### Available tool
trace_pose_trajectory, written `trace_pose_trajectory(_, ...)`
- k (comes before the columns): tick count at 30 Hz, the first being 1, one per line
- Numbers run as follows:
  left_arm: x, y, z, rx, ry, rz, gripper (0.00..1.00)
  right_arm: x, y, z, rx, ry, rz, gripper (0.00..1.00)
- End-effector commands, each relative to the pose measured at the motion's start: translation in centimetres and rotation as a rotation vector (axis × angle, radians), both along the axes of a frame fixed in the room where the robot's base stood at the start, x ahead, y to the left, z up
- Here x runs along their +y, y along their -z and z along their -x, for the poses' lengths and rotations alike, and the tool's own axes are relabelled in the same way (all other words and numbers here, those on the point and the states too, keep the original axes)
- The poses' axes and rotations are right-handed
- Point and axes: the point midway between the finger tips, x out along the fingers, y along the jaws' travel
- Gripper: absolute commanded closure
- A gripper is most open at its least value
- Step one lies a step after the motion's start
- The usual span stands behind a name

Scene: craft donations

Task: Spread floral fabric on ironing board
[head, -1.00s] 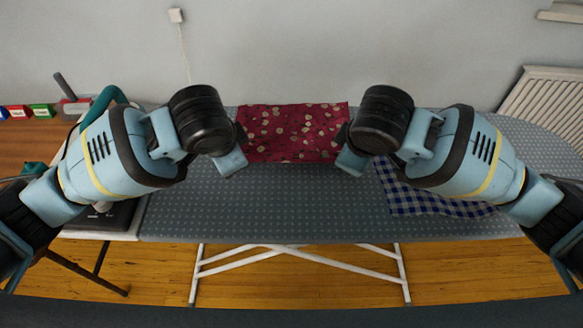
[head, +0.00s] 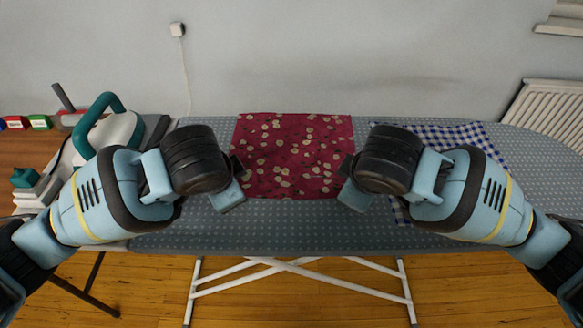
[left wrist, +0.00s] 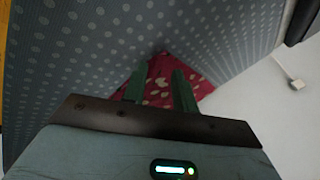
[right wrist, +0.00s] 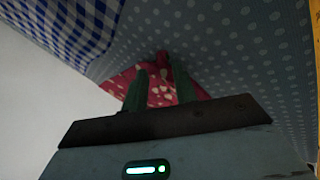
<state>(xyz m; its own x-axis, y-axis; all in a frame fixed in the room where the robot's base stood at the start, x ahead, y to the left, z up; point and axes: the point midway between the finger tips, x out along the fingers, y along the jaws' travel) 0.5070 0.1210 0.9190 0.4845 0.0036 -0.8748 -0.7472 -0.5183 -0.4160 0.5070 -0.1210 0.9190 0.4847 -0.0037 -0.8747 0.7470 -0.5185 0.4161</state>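The floral fabric (head: 290,155), dark red with pale flowers, lies on the grey dotted ironing board (head: 290,225), looking mostly flat. My left gripper (head: 238,190) is at its front left corner, and my right gripper (head: 348,188) is at its front right corner. In the left wrist view, the fabric (left wrist: 160,82) shows between two parted green fingers. In the right wrist view, the fabric (right wrist: 160,88) also shows between parted fingers, with a small bunched tip beyond them. Whether the fingers touch the cloth is unclear.
A blue-and-white checked cloth (head: 450,137) lies on the board at right, partly behind my right arm. A white and teal iron (head: 108,128) stands at the left end. A wooden table with small coloured boxes (head: 38,122) is farther left. The board's front strip is clear.

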Motion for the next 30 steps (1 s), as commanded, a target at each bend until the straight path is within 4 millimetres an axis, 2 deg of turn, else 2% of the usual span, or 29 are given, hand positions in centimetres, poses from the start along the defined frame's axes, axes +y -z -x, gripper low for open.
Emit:
trace_pose_trajectory(7, -0.2, 0.4, 0.3, 0.011, 0.007, 0.002, 0.6, 0.2, 0.4, 0.3, 0.011, -0.007, -0.001, 0.6)
trace_pose_trajectory(11, -0.3, -0.2, 0.6, 0.013, 0.009, 0.002, 0.6, 0.3, -0.2, 0.6, 0.013, -0.009, -0.003, 0.6)
trace_pose_trajectory(17, -0.3, -2.8, 1.5, 0.008, 0.009, 0.003, 0.6, 0.3, -2.8, 1.5, 0.008, -0.01, -0.003, 0.6)
trace_pose_trajectory(30, -0.2, -7.8, 5.1, -0.001, 0.008, 0.0, 0.6, 0.2, -7.8, 5.1, 0.0, -0.008, -0.001, 0.6)
